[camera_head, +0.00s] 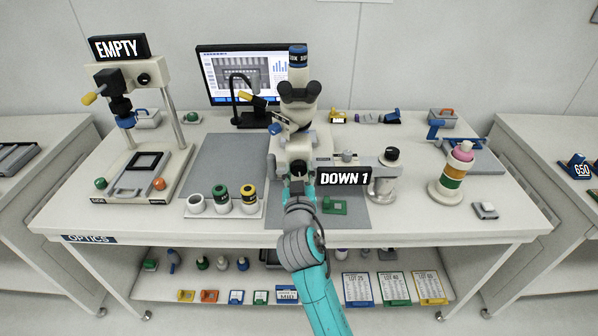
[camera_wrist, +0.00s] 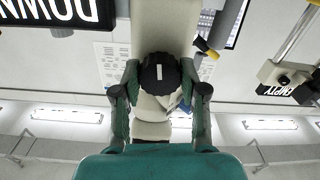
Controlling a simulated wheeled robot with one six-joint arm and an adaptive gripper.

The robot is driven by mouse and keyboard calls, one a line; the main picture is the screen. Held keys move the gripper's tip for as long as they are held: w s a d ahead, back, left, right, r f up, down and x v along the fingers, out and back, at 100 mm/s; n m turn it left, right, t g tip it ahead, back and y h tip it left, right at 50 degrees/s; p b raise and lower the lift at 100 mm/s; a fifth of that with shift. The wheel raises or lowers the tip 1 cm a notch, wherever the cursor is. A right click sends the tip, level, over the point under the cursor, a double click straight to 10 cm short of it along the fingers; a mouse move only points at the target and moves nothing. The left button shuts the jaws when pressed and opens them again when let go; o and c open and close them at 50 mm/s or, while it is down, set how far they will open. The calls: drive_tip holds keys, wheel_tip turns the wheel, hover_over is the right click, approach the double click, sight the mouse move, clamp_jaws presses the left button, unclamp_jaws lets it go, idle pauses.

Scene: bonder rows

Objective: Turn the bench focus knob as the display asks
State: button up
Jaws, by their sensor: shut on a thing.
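The white microscope (camera_head: 299,125) stands at the middle of the bench. My gripper (camera_head: 298,182) reaches its front low down, where a dark knob (camera_head: 298,168) shows partly. In the wrist view the black ridged focus knob (camera_wrist: 160,72) with a white mark sits between the two fingers of my gripper (camera_wrist: 160,88), which is shut on it. The white mark lies along the line of the picture's upright. The display (camera_head: 345,177) right of my gripper reads "DOWN 1". It also shows upside down in the wrist view (camera_wrist: 55,14).
A pedestal with a black-topped knob (camera_head: 385,172) and a stacked ring tower (camera_head: 455,172) stand to the right. A press-like stand marked "EMPTY" (camera_head: 135,125) is at the left; a monitor (camera_head: 235,75) stands behind.

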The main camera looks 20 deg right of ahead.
drive_tip(key=n, duration=0.5)
drive_tip(key=shift+n, duration=0.3)
idle(0.4)
drive_tip(key=o, duration=1.1)
drive_tip(key=shift+o, duration=0.2)
drive_tip(key=shift+s, duration=0.1)
drive_tip(key=v, duration=1.2)
drive_tip(key=shift+f, duration=0.1)
